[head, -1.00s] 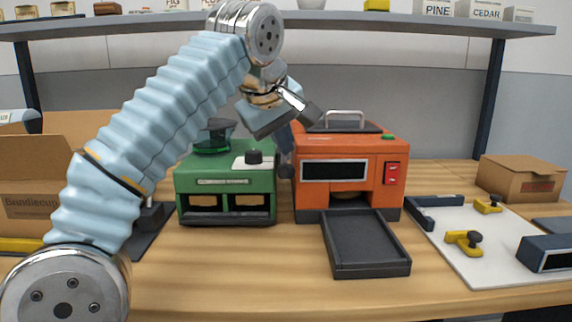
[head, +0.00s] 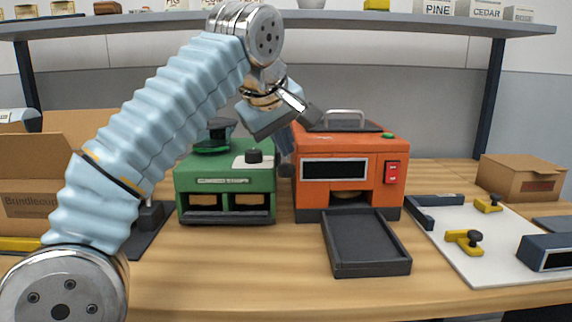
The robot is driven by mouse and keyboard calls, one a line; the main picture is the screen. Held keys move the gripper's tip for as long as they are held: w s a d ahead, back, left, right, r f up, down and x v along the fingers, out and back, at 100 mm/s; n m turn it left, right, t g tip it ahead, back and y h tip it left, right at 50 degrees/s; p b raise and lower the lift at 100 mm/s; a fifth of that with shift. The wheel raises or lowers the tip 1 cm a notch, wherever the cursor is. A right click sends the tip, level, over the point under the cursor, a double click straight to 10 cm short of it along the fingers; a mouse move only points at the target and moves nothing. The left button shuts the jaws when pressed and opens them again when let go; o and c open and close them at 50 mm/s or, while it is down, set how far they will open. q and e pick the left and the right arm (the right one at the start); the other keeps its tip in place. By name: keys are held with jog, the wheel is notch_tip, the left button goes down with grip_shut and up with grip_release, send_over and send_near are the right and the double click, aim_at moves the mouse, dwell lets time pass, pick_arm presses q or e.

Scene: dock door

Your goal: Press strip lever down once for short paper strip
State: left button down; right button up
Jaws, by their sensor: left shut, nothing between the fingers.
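A green machine (head: 225,181) with a label on its front and two openings stands on the table. A black knob (head: 254,156) sits on its white top plate. A dark rounded knob (head: 286,171) shows in the gap between the green machine and the orange machine (head: 345,188); I cannot tell whether it is the strip lever's end. My left gripper (head: 286,152) is shut and empty, reaching down into that gap just above the dark knob. Its tips are partly hidden, so I cannot tell whether they touch it. No paper strip is clearly visible. My right gripper is not in view.
A dark tray (head: 367,244) extends in front of the orange machine. A white board (head: 482,242) with yellow clamps lies at right, near a closed cardboard box (head: 521,178). An open carton (head: 35,206) stands at left. A shelf (head: 400,24) crosses above. The front middle is clear.

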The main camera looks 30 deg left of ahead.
aim_at(282, 171)
pick_arm(q)
jog(key=shift+s+d+f+b, duration=0.1)
jog(key=shift+s+f+b, duration=0.1)
jog(key=shift+f+b, duration=1.15)
jog(key=shift+s+d+f+b, duration=0.15)
jog(key=shift+f+b, duration=0.9)
jog(key=shift+f, duration=0.55)
dwell(2.1)
dwell(0.6)
notch_tip(282, 171, up, 3)
jog(key=p, duration=0.3)
jog(key=shift+w+a+f, duration=0.1)
jog(key=shift+f, duration=0.1)
jog(key=shift+w+a+r+p, duration=0.1)
jog(key=shift+w+r+p, duration=0.05)
jog(key=shift+r+p, duration=0.85)
jog(key=shift+w+a+r+p, duration=0.1)
jog(key=shift+w+r+p, duration=0.05)
jog(key=shift+r+p, duration=0.85)
jog(key=shift+f, duration=0.15)
jog(key=shift+w+r, duration=0.15)
jog(key=shift+r, duration=0.75)
jog(key=shift+w+r, duration=0.15)
jog(key=shift+r, duration=0.75)
jog(key=shift+a+r, duration=0.15)
jog(key=shift+r, duration=0.5)
